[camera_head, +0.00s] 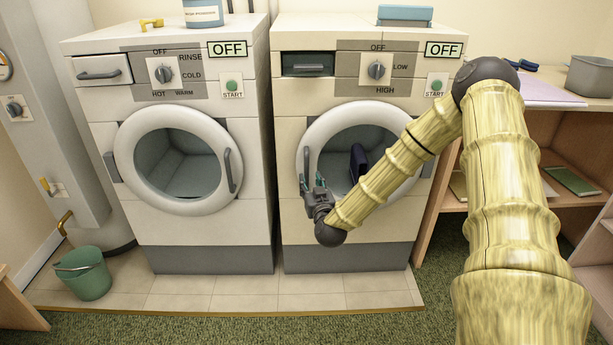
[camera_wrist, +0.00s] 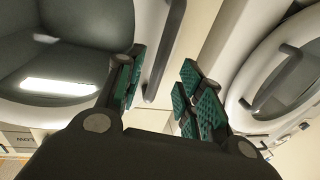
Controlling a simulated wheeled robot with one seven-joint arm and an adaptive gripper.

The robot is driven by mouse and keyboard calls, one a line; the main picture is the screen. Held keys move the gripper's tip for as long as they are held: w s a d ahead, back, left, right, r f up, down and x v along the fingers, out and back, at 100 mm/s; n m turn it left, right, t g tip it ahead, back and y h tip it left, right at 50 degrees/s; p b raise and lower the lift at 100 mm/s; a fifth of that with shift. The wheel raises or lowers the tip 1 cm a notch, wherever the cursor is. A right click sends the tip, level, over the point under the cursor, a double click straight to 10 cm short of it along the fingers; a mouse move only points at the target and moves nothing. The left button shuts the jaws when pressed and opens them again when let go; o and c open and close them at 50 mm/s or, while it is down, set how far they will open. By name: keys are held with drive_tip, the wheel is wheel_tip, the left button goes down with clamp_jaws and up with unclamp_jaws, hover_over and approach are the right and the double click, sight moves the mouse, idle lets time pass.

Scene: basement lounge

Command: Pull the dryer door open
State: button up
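The dryer (camera_head: 350,230) is the right-hand white machine, marked LOW and HIGH. Its round door (camera_head: 326,118) looks closed, and a dark item (camera_head: 358,160) shows behind the glass. The dark grey door handle (camera_head: 306,160) is on the left rim. My gripper (camera_head: 311,181) is open at the handle's lower end. In the wrist view the handle (camera_wrist: 168,45) appears between the two green-padded fingers (camera_wrist: 161,75), with a gap on the right finger's side. I cannot tell whether either finger touches it.
The washer (camera_head: 205,230) stands left of the dryer, with its door (camera_head: 180,205) closed. A green bucket (camera_head: 85,276) stands on the tiles at left. A wooden shelf unit (camera_head: 440,215) is at right. The green carpet (camera_head: 230,325) in front is clear.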

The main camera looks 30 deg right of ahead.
sight(307, 175)
drive_tip(key=shift+b+x, duration=0.4)
drive_tip(key=shift+x, duration=2.7)
drive_tip(key=shift+f, duration=0.1)
clamp_jaws()
